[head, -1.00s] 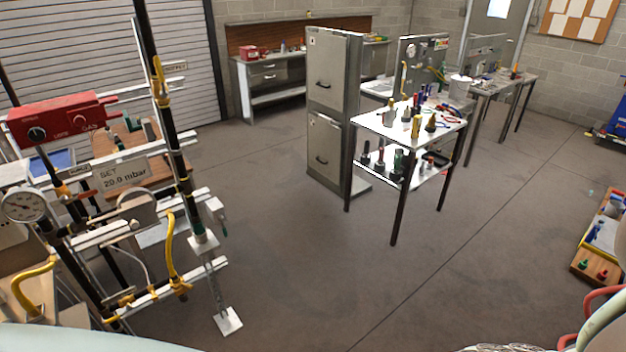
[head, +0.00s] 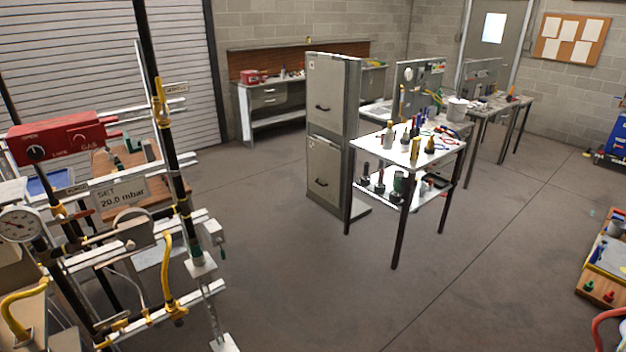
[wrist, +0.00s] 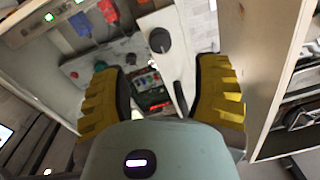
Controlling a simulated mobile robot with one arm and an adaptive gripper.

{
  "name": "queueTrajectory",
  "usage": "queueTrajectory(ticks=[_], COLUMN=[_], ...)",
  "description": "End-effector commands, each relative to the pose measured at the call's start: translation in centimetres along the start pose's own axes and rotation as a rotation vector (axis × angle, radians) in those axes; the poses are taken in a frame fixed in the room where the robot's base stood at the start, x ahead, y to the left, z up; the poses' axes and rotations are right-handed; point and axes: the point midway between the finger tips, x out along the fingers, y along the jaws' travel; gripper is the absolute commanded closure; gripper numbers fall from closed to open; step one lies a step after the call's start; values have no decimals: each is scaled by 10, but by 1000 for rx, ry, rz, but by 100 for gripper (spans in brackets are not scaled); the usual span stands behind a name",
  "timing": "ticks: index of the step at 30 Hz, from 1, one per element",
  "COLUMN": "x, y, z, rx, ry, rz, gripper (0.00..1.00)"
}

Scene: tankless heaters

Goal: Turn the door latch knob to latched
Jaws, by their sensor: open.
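In the wrist view, my gripper (wrist: 163,78) is open, with a yellow ribbed finger on each side and nothing held between them. A round dark grey knob (wrist: 160,40) sits on a white panel beyond the fingers, apart from them. I cannot tell whether it is the door latch knob, nor read its setting. In the head view, my gripper is not visible. A red box (head: 70,134) on the left rig carries a dark knob (head: 36,152) with small, hard-to-read lettering nearby.
A pressure gauge (head: 18,225) and pipes stand at the left. A grey cabinet (head: 325,185) and a tool-laden table (head: 385,145) stand mid-room, with open floor (head: 290,270) in front. In the wrist view, pale walls (wrist: 265,60) flank the gripper closely.

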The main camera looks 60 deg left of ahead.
Motion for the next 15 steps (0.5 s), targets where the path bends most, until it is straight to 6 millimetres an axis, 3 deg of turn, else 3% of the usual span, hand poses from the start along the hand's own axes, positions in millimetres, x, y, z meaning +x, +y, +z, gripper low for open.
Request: queueTrajectory(ticks=[9, 15], x=[45, 64], y=[-1, -2], z=[-1, 0], rx=[-1, -1], ry=[2, 1], rz=[-3, -5], gripper=[38, 38])
